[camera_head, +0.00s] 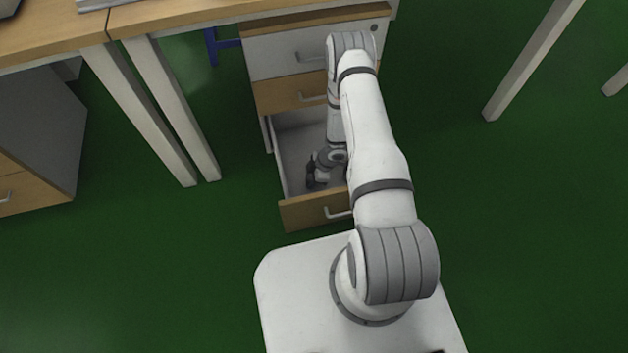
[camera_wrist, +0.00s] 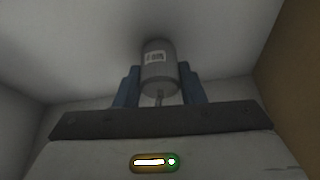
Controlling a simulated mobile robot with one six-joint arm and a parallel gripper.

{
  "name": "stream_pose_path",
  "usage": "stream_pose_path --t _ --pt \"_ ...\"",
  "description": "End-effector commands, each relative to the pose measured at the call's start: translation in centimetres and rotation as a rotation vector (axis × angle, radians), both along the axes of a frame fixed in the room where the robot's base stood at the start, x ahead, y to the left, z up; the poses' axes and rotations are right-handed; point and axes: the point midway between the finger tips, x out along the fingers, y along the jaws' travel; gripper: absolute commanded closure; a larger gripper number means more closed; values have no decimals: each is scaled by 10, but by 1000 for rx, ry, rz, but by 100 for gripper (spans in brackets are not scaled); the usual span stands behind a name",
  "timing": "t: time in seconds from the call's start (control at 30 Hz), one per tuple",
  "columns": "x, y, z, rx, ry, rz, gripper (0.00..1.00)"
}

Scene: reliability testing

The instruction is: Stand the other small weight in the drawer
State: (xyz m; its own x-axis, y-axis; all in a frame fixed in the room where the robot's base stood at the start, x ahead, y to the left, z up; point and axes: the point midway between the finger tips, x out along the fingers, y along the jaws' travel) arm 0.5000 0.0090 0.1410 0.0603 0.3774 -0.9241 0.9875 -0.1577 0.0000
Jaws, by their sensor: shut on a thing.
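A small grey cylindrical weight (camera_wrist: 159,62) with a pale label and a thin stem shows in the wrist view. My gripper (camera_wrist: 158,88) is shut on it, with a blue finger on each side. In the head view my gripper (camera_head: 312,174) is down inside the open bottom drawer (camera_head: 303,213). The weight cannot be made out there. The weight's end is close to the pale drawer floor in the wrist view, but I cannot tell whether it touches. No second weight is visible; my arm hides the right part of the drawer.
The drawer's pale walls and a brown panel (camera_wrist: 292,85) stand close around my gripper. The upper drawers (camera_head: 290,96) of the cabinet are shut. Table legs (camera_head: 150,110) stand to the left, and another leg (camera_head: 530,62) to the right. The green floor beside the cabinet is clear.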

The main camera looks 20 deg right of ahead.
Motion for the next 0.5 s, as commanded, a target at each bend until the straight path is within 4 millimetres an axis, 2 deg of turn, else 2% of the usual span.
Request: stream_pose_path --t 0.07,0.43,0.47,0.5 --pt "1 0 -9 1 -2 0 100" --pt "1 0 -12 1 -1 1 100" --pt "0 0 -11 0 -1 1 62" --pt "0 1 -11 0 0 1 58"
